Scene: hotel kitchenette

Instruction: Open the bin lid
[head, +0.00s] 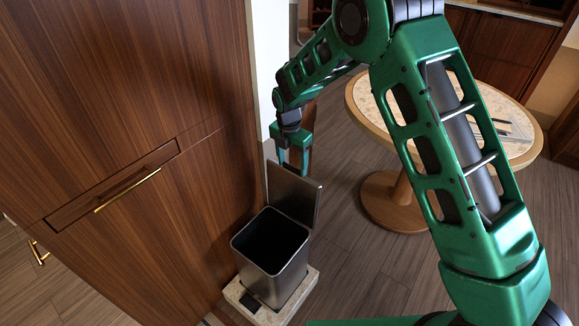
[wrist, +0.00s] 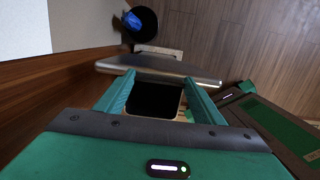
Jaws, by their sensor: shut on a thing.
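The bin (head: 270,250) is a grey metal box with a dark, open top, standing on a pale stone-like base beside the cabinet. Its lid (head: 293,195) stands raised at the bin's back edge, near upright. My gripper (head: 292,168) is at the lid's top edge, pointing down, and is shut on the lid. In the wrist view the lid (wrist: 160,68) spans across the fingertips of my gripper (wrist: 158,92), and the bin's dark opening shows between the fingers. The exact contact of the fingertips is hard to see.
A wooden cabinet (head: 130,130) with a brass handle (head: 128,190) stands close on the left. A round table (head: 365,105) is to the right, partly behind my arm. The wrist view shows a dark round container (wrist: 148,32) with something blue inside. Wood floor lies open between bin and table.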

